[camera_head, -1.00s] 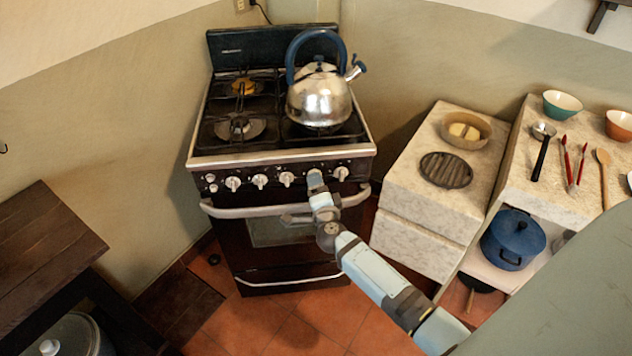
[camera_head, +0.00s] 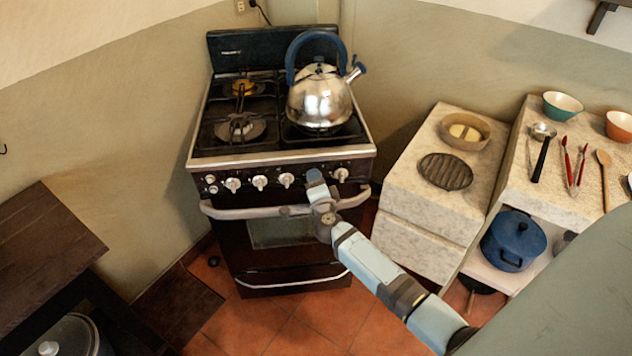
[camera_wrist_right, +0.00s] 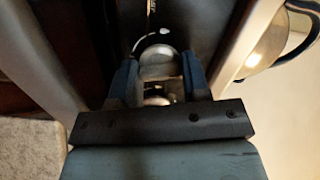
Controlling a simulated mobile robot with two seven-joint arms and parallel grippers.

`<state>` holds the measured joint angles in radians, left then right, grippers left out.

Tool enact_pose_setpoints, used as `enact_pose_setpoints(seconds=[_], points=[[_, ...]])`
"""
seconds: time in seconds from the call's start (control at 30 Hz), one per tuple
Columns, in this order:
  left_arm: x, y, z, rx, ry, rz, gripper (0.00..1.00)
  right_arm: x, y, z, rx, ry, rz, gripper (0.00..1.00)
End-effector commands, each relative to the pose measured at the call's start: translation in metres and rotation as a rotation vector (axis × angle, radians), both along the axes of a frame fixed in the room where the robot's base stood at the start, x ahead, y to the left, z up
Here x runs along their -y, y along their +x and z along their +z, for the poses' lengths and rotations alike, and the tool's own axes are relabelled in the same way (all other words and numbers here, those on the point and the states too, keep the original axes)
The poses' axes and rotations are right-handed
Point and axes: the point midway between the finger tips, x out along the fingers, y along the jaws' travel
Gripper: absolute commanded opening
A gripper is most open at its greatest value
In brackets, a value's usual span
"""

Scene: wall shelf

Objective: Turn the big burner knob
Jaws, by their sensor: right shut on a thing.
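The stove (camera_head: 290,232) stands against the wall with a row of pale round knobs along its front panel. Knobs show left of my right gripper (camera_head: 314,174), such as one knob (camera_head: 286,180), and another knob (camera_head: 340,174) shows to its right. My gripper covers the panel between these two. In the right wrist view, the blue fingers of my right gripper (camera_wrist_right: 159,80) are shut on a round, shiny knob (camera_wrist_right: 158,60). Which way this knob is turned cannot be told. My left gripper is out of view.
The oven handle (camera_head: 240,213) runs just below the knobs. Stone counters (camera_head: 415,200) stand to the right, with a blue pot (camera_head: 513,240) on a low shelf. A dark wooden table (camera_head: 45,235) is at left.

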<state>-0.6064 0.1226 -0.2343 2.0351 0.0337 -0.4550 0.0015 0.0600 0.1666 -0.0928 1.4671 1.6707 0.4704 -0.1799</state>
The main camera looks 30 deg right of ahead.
Motion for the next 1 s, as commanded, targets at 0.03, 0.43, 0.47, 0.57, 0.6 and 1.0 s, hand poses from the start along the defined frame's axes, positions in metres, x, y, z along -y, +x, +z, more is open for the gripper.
enact_pose_setpoints(seconds=[0.03, 0.43, 0.47, 0.57, 0.6, 1.0], points=[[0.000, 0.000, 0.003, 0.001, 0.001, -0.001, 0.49, 0.000, 0.000, 0.002, -0.004, -0.006, 0.000, 0.19], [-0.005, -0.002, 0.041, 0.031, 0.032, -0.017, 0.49, -0.001, 0.000, 0.007, -0.104, -0.194, 0.001, 0.19], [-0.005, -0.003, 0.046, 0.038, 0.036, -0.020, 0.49, -0.001, 0.000, 0.008, -0.116, -0.218, 0.001, 0.19], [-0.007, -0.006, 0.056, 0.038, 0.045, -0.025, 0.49, -0.001, 0.000, 0.008, -0.159, -0.302, 0.000, 0.19], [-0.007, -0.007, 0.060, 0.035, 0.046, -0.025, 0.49, -0.001, 0.000, 0.008, -0.175, -0.336, 0.000, 0.19], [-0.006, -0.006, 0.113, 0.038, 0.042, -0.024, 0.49, -0.001, 0.000, 0.005, -0.343, -0.672, -0.001, 0.19]])
